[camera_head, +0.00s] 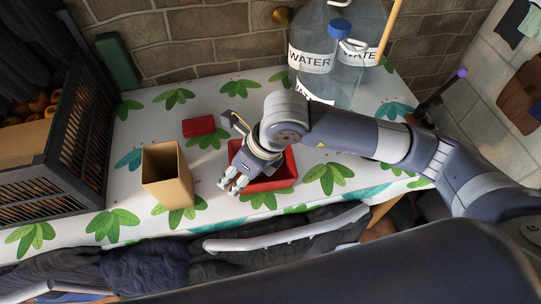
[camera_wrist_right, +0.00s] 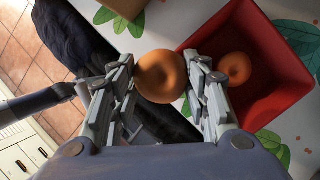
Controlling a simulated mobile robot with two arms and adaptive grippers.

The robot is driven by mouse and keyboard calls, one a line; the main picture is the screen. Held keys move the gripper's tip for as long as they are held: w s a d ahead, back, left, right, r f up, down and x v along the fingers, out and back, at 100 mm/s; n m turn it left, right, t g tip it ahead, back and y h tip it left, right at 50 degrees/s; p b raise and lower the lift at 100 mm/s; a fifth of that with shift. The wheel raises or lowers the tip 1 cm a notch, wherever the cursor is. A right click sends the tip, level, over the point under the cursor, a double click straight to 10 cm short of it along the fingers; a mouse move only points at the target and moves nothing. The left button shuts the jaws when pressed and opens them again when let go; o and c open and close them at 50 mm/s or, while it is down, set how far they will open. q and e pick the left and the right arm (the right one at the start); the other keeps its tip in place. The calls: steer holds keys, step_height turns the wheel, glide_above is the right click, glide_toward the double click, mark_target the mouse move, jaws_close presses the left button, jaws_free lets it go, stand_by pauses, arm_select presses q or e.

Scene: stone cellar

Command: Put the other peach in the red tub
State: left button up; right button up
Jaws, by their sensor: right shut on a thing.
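The red tub (camera_head: 285,170) stands on the leaf-patterned table, partly hidden by my right gripper (camera_head: 233,185). In the right wrist view, my right gripper (camera_wrist_right: 160,85) is shut on an orange peach (camera_wrist_right: 160,76), which sits between the two fingers. The held peach appears beside the red tub (camera_wrist_right: 275,75), outside its rim in that picture; its height above the table is hard to tell. Another peach (camera_wrist_right: 235,67) lies inside the tub. In the head view the gripper's fingertips are at the tub's front left corner, and neither peach shows clearly. My left gripper is not in view.
An open cardboard box (camera_head: 167,175) stands left of the tub, and a small red block (camera_head: 198,126) lies behind it. Large water bottles (camera_head: 312,55) stand at the back. A dark crate (camera_head: 85,150) with round fruit is at the left. Dark cloth (camera_head: 140,264) lies along the front edge.

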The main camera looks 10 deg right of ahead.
steer(key=w+d+f+p, duration=0.1)
steer(key=w+d, duration=0.1)
steer(key=d, duration=0.1)
steer(key=w+d+f+p, duration=0.2)
steer(key=d, duration=0.2)
steer(key=w+d+f+p, duration=0.1)
steer(key=w+d, duration=0.2)
steer(key=shift+d+f, duration=0.25)
steer(key=shift+f, duration=0.05)
steer(key=shift+f, duration=0.45)
steer(key=o, duration=0.8)
steer(key=shift+r, duration=0.2)
